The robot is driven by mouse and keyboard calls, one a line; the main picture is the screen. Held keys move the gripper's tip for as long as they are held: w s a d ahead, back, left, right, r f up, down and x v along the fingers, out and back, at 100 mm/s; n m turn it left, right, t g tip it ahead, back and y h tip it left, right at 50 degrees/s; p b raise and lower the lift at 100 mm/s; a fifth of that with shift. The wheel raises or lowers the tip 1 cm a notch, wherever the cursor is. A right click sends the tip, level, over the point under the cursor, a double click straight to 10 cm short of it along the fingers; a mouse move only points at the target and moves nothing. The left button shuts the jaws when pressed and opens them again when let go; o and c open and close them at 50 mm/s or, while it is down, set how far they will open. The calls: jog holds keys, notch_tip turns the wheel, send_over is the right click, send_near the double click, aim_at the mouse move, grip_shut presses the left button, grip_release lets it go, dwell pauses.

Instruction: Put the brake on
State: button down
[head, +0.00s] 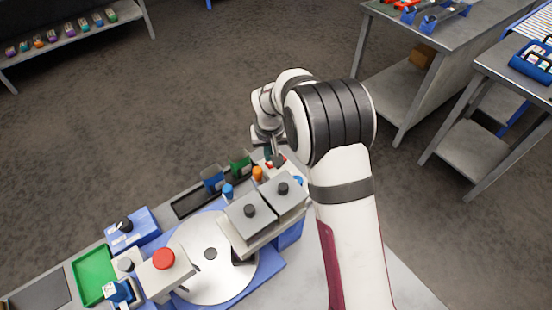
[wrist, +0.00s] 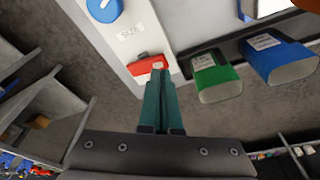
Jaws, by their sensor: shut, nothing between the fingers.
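A red switch-like part (wrist: 146,66) is set on the light panel (wrist: 120,35), below a label that seems to read "SIZE" and a blue knob (wrist: 103,8). No brake label is readable, so I cannot tell whether the red part is the brake. My gripper (wrist: 159,74) has teal fingers, closed together and empty. The fingertips are right at the red part and overlap its right end in the wrist view; I cannot tell whether they touch. In the head view my gripper (head: 276,162) is at the far end of the machine, and the red part is mostly hidden.
A green bin (wrist: 216,76) and a blue bin (wrist: 279,62) sit just right of the fingers in the wrist view. The head view shows a white turntable (head: 190,262), a red button (head: 164,258), grey blocks with black knobs (head: 250,222) and a green tray (head: 93,275).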

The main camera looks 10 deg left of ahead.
aim_at(270, 164)
jog(key=shift+s+x, duration=0.25)
jog(key=shift+x, duration=1)
jog(key=v, duration=0.3)
jog(key=w+v, duration=0.1)
jog(key=v, duration=0.2)
jog(key=shift+w+a+r, duration=0.1)
jog(key=shift+r, duration=0.45)
